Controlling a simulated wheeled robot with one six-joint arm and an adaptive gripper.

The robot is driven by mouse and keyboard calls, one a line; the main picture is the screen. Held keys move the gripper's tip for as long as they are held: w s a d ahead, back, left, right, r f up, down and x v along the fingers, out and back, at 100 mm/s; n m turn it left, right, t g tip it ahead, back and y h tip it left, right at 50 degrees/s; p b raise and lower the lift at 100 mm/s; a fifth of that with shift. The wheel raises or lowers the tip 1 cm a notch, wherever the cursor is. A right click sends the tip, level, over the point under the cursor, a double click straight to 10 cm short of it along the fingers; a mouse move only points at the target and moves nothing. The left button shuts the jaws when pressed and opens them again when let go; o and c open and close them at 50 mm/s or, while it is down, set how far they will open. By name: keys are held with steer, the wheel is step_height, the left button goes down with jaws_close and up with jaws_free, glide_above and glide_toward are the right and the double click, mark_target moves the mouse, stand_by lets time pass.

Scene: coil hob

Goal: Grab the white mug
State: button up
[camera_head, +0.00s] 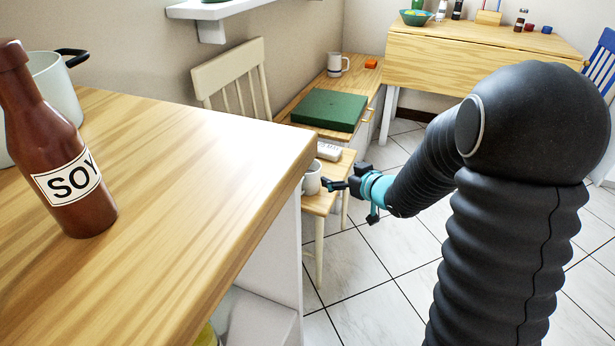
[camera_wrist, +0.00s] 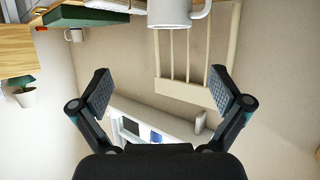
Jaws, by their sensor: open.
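A white mug (camera_head: 313,178) sits on a wooden chair seat (camera_head: 318,205) just past the counter corner, which hides part of it. My gripper (camera_head: 327,186) is close to the mug's right side. In the wrist view, which looks upside down, the white mug (camera_wrist: 170,14) and its handle show at the top edge, partly cut off. My open, empty fingers (camera_wrist: 158,90) have the mug above the space between their tips in that picture, not between the pads. Another whitish mug (camera_head: 337,65) stands farther off on the desk; it also shows in the wrist view (camera_wrist: 73,34).
The wooden counter (camera_head: 190,190) with a soy bottle (camera_head: 60,150) and a pot (camera_head: 55,85) fills the left. A white box (camera_head: 329,151) lies behind the near mug. A green case (camera_head: 329,110) lies on the desk. Tiled floor (camera_head: 385,265) is open right of the chair.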

mark_target(306, 181)
steer(key=shift+y, duration=0.5)
steer(key=shift+s+a+f+x, duration=0.15)
steer(key=shift+f+x, duration=0.1)
steer(key=shift+x, duration=2.2)
steer(key=shift+s+f+x, duration=0.15)
steer(key=shift+f+x, duration=0.1)
steer(key=shift+x, duration=2.2)
steer(key=shift+s+a+f+x, duration=0.1)
steer(key=shift+s+f+x, duration=0.1)
steer(key=shift+x, duration=2.25)
steer(key=c, duration=1.2)
steer(key=shift+c, duration=0.2)
